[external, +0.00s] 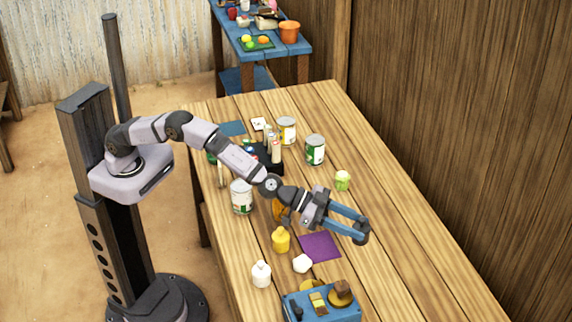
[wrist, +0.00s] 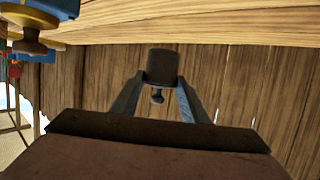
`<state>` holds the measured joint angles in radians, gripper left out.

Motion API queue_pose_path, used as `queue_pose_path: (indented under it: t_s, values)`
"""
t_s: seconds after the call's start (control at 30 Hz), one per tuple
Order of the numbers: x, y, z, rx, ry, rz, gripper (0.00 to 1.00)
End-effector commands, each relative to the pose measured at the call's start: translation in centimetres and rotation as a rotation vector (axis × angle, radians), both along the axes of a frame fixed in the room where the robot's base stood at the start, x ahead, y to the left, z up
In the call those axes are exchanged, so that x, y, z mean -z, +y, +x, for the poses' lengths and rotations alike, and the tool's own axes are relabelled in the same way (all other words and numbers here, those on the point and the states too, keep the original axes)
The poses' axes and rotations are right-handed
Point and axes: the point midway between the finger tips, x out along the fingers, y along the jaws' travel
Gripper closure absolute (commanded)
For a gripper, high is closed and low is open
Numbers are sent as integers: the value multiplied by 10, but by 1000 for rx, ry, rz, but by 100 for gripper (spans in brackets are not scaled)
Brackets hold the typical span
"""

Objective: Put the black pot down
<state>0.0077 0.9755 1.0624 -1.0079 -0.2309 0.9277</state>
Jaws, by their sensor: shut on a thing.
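My gripper (external: 361,229) reaches out over the wooden table, to the right of the purple mat. Its blue fingers are shut on the small black pot (external: 362,234). In the wrist view the black pot (wrist: 162,66) sits between the two fingertips, with a small knob on its side facing the camera. The pot appears to be held above the table; the exact gap is hard to tell.
A purple mat (external: 320,246) lies left of the gripper. A blue balance (external: 322,305) stands at the front. A white block (external: 302,263), a yellow bottle (external: 281,240) and a white bottle (external: 261,274) stand nearby. The table's right side is clear.

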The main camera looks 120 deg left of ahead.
Motion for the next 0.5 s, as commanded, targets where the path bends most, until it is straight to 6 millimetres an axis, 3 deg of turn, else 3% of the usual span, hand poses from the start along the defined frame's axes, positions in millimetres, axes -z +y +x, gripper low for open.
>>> queue_pose_path:
  t_s: [0.2, 0.5]
  values:
    - [-2, 32, -14, -2, -7, 2, 95]
    - [0, 57, -32, 1, 5, 0, 95]
